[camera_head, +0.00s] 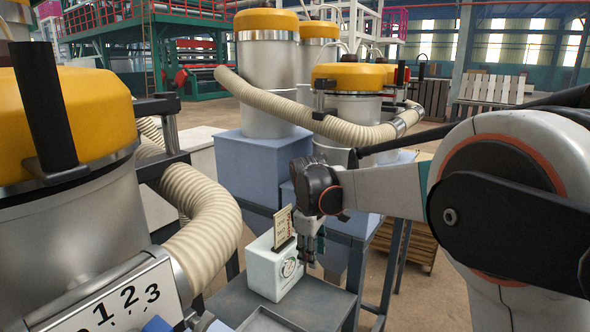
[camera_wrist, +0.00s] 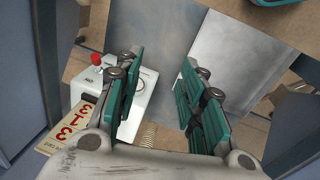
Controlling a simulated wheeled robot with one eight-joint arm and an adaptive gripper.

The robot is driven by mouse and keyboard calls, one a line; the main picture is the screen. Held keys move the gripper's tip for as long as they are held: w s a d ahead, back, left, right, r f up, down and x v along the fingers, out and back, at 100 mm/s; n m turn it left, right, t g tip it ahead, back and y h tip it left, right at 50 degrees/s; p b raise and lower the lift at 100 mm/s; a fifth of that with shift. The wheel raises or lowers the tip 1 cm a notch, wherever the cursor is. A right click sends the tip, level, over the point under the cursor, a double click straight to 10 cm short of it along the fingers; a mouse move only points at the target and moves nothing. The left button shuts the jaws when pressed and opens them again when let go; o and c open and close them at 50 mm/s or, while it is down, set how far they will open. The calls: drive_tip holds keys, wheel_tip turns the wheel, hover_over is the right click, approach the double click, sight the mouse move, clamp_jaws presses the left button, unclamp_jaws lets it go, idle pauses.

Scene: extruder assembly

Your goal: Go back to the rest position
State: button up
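My gripper (camera_head: 313,247) points down just right of a white box in the head view. In the wrist view its two teal-padded fingers (camera_wrist: 160,90) stand well apart, with nothing held between them. The white box (camera_head: 268,276) carries a dial and an upright printed card (camera_head: 283,227). The box also shows in the wrist view (camera_wrist: 134,118), partly hidden behind the left finger, with a red knob (camera_wrist: 97,59) on it. I cannot tell whether the finger touches the box.
The box stands on a grey metal table (camera_head: 321,301). Blue cabinets (camera_head: 256,165) with yellow-topped hoppers and a beige hose (camera_head: 285,112) rise behind. A large hopper with a numbered panel (camera_head: 128,303) is close at left. A wooden pallet stack (camera_head: 407,245) stands at right.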

drive_tip(key=s+d+r+m+t+b, duration=0.1)
drive_tip(key=s+d+m+b, duration=0.3)
drive_tip(key=s, duration=0.5)
drive_tip(key=s+d+m+t+b, duration=0.2)
drive_tip(key=s+d+b, duration=0.1)
drive_tip(key=s+d, duration=0.5)
drive_tip(key=s+d+f+m+t+b, duration=0.1)
drive_tip(key=s+f+m+b, duration=0.1)
drive_tip(key=s+f, duration=0.3)
drive_tip(key=s+d+f+m+t+b, duration=0.1)
drive_tip(key=s+d+f+m+b, duration=0.1)
drive_tip(key=s, duration=0.9)
wheel_tip(320, 180, down, 3)
drive_tip(key=shift+d+f+m+y+b, duration=0.2)
drive_tip(key=shift+m+y+b, duration=0.2)
drive_tip(key=shift+m+b, duration=0.55)
